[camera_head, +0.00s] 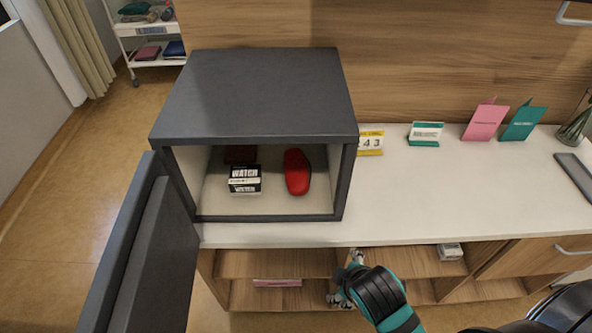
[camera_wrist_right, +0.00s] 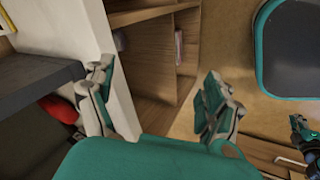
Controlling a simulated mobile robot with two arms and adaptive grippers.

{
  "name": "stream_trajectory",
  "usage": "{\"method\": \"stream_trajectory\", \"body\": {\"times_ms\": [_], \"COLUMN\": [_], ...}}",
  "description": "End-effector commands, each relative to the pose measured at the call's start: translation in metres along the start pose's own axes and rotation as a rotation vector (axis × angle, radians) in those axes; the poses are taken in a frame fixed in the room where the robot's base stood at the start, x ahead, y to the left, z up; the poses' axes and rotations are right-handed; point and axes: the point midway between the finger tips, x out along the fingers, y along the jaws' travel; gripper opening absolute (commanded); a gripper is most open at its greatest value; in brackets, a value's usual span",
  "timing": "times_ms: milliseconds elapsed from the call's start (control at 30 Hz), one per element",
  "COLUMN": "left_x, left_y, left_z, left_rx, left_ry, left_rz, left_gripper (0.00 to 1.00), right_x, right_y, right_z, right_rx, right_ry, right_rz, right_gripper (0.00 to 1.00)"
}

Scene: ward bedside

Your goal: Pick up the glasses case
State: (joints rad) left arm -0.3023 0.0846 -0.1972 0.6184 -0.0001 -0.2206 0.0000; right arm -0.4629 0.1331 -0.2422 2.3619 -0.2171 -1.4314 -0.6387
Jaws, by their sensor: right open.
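The red glasses case (camera_head: 297,172) lies inside the open dark grey safe (camera_head: 262,98), on the right side of its pale floor. In the right wrist view a red patch, likely the case (camera_wrist_right: 60,108), shows at the left edge, partly covered by a finger. My right gripper (camera_head: 344,278) is open and empty, in front of the counter's edge and below the safe's floor. Its spread fingers show in the right wrist view (camera_wrist_right: 157,75). A small teal and grey part at that view's right edge may be my left gripper (camera_wrist_right: 303,130); its jaws are unclear.
A watch box (camera_head: 245,179) stands left of the case, with a dark brown item (camera_head: 240,154) behind it. The safe door (camera_head: 140,250) hangs open at the left.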

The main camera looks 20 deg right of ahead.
Motion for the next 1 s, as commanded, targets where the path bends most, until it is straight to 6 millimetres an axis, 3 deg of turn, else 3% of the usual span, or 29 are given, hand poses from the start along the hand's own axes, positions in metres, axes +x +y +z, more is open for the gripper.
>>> {"method": "stream_trajectory", "body": {"times_ms": [267, 400, 533, 633, 800, 1000], "left_x": [0.0, 0.0, 0.0, 0.0, 0.0, 0.003], "left_y": [0.002, 0.005, 0.006, 0.006, 0.006, 0.006], "left_z": [-0.003, -0.003, -0.004, -0.005, -0.005, -0.005], "left_rx": [0.0, 0.0, 0.001, 0.001, 0.002, 0.001], "left_ry": [0.005, 0.006, 0.007, 0.008, 0.008, 0.007], "left_rz": [0.003, 0.006, 0.008, 0.008, 0.008, 0.008], "left_gripper": [0.0, 0.0, 0.0, 0.0, 0.0, 0.0], "right_x": [-0.005, -0.011, -0.021, -0.026, -0.028, -0.002], "right_y": [0.051, 0.076, 0.092, 0.098, 0.104, 0.123], "right_z": [-0.054, -0.092, -0.12, -0.134, -0.145, -0.155], "right_rx": [-0.835, -1.362, -1.732, -1.914, -2.052, -2.066], "right_ry": [-0.036, -0.164, -0.312, -0.407, -0.492, -0.503], "right_rz": [0.278, 0.453, 0.571, 0.623, 0.659, 0.66], "right_gripper": [0.87, 0.87, 0.87, 0.87, 0.87, 0.87]}}
